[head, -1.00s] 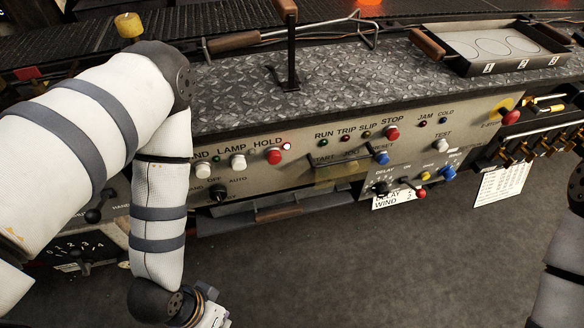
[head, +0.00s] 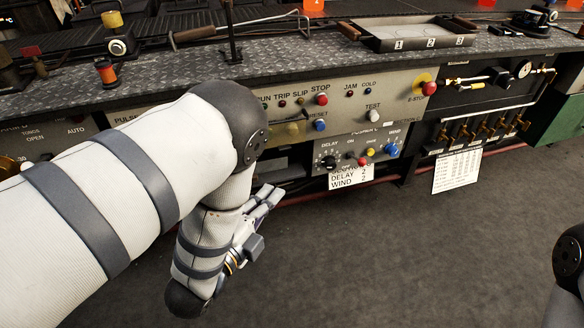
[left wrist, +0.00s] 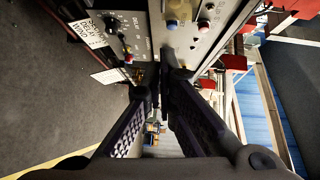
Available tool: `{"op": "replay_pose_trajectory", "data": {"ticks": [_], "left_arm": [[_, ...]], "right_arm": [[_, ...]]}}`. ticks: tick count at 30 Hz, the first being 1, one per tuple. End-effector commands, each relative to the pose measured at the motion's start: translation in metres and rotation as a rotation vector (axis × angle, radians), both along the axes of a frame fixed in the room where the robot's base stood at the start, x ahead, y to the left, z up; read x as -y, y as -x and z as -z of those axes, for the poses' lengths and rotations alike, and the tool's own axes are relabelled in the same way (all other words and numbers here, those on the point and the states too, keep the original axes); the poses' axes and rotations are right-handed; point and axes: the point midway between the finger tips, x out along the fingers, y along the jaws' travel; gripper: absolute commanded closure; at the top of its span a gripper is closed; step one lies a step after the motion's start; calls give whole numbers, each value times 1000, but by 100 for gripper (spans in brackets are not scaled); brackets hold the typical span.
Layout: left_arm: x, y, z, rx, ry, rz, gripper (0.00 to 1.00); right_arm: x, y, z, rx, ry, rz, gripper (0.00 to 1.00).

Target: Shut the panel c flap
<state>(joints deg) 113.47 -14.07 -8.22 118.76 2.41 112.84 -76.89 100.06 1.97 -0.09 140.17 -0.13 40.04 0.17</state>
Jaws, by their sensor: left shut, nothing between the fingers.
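No label reading "panel c" is legible, so I cannot tell for certain which part is its flap. A small yellowish see-through cover with a dark upper edge (head: 290,129) sticks out from the grey console front, left of the blue RESET button. It may be the flap; my left arm is close beside it in the head view. My left gripper (head: 270,196) is shut and empty, low in front of the console and below that cover. In the left wrist view its dark fingers (left wrist: 158,88) meet, with the console panel beyond them. My right gripper is out of view.
A lower panel with DELAY and WIND knobs (head: 360,149) juts out right of my left gripper, a paper card (head: 350,178) hanging below. Brass valves (head: 485,130) and a shallow tray (head: 415,33) are farther right. The floor (head: 400,260) in front is clear.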

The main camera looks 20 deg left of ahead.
Motion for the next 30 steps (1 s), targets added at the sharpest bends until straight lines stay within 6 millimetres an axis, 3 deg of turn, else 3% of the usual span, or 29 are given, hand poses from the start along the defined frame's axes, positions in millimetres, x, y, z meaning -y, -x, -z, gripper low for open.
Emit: {"op": "replay_pose_trajectory", "data": {"ticks": [1,6,9,16,18,24,30], "left_arm": [[1,-1,18,-21,1,0,100],[4,-15,14,-9,2,1,100],[9,-40,4,4,6,1,100],[18,-89,6,3,6,1,100],[11,-99,8,1,5,-2,100],[-1,-118,10,-1,4,1,100],[-4,-122,10,-2,4,1,100]], "right_arm": [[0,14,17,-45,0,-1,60],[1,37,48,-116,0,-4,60],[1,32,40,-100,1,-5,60],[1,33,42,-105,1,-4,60],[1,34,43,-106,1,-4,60],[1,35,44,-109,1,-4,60],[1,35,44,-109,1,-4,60]]}}
